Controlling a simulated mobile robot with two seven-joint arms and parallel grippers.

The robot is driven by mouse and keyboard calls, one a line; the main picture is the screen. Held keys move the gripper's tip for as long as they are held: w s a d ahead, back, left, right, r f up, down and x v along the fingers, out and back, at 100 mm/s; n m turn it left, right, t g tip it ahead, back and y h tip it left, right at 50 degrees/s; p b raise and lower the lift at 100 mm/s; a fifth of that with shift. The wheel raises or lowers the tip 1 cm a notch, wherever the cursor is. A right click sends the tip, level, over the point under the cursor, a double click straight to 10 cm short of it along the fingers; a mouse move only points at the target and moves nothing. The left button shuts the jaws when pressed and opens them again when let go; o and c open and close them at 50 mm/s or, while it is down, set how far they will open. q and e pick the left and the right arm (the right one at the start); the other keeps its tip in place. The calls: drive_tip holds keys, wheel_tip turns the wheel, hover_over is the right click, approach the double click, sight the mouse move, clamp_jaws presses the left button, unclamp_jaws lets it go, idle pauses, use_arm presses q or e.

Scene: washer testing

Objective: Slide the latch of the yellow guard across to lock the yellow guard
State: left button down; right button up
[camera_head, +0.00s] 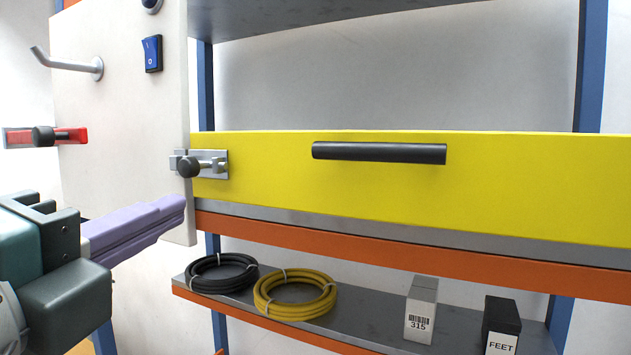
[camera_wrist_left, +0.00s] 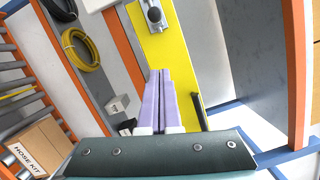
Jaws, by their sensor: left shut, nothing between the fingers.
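The yellow guard (camera_head: 400,190) is a long yellow panel across the shelf front, with a black bar handle (camera_head: 380,152). Its latch (camera_head: 189,167) is a metal bolt with a dark round knob at the guard's left end, by the white panel. The latch also shows at the top of the left wrist view (camera_wrist_left: 154,15), with the yellow guard (camera_wrist_left: 170,55) below it. My left gripper (camera_head: 182,207) has lilac fingers, shut and empty, just below and left of the latch and apart from it in the picture. My right gripper is not in view.
Below, a shelf holds a black hose (camera_head: 222,272), a yellow hose (camera_head: 295,293) and boxes (camera_head: 421,308). The space before the guard is clear.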

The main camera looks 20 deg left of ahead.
sight(197, 167)
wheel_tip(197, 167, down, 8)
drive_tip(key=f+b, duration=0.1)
drive_tip(key=b, duration=0.7)
use_arm(q)
drive_tip(key=w+a+r+p, duration=0.1)
drive_tip(key=w+a+p, duration=0.3)
drive_tip(key=w, duration=0.5)
drive_tip(key=shift+w+a+r, duration=0.2)
drive_tip(key=shift+a+r, duration=0.05)
drive_tip(key=shift+a, duration=0.5)
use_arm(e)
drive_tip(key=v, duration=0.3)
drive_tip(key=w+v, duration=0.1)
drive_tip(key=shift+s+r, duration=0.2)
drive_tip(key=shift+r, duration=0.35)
use_arm(q)
drive_tip(key=a, duration=0.4)
drive_tip(key=shift+w, duration=0.15)
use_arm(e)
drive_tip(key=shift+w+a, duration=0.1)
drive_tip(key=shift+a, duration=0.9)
use_arm(q)
drive_tip(key=shift+d+f, duration=0.1)
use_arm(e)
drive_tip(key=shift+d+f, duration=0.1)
